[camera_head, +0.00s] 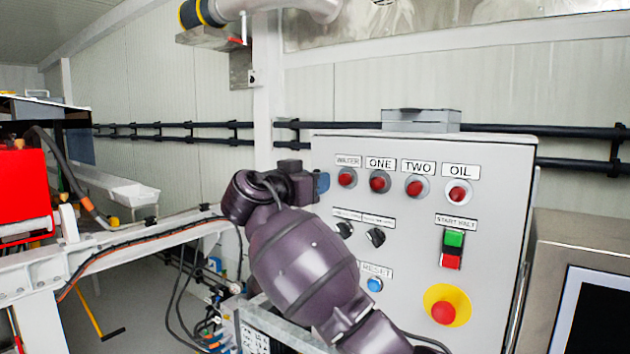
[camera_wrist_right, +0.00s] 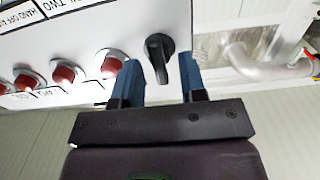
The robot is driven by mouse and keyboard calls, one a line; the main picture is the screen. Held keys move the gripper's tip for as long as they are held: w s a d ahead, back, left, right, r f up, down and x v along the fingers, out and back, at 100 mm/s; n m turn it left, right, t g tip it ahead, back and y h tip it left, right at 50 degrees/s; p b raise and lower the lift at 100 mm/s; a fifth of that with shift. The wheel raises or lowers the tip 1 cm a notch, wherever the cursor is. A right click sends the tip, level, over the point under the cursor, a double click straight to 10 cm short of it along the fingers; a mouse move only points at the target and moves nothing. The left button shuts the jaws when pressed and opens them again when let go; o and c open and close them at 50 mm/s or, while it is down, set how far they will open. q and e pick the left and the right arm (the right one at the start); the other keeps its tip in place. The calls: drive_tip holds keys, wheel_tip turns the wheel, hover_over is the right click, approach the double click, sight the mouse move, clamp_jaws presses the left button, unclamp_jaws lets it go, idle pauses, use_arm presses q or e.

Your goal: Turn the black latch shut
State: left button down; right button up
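The black latch (camera_wrist_right: 157,50) is on the light grey control panel (camera_head: 490,170), beside the row of red buttons. In the right wrist view its handle points down the picture, a little tilted. My right gripper (camera_wrist_right: 159,64) is open, with one blue finger on each side of the latch in the picture and gaps on both sides. I cannot tell how deep the fingers reach around it. In the head view a blue finger of my right gripper (camera_head: 321,182) shows at the panel's left edge, and my gripper and arm hide the latch. My left gripper is not in view.
Red buttons (camera_head: 380,184), two black selector knobs (camera_head: 376,237), a blue reset button (camera_head: 374,284) and a red emergency stop (camera_head: 443,312) stick out of the panel near my right arm. Black pipes (camera_head: 570,163) run along the wall behind. A steel cabinet (camera_head: 585,240) stands right.

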clamp_jaws()
idle(0.4)
drive_tip(key=n, duration=1.7)
drive_tip(key=shift+w+a+f+n, duration=0.15)
drive_tip(key=shift+a+f+n, duration=0.05)
drive_tip(key=shift+n, duration=0.2)
idle(0.4)
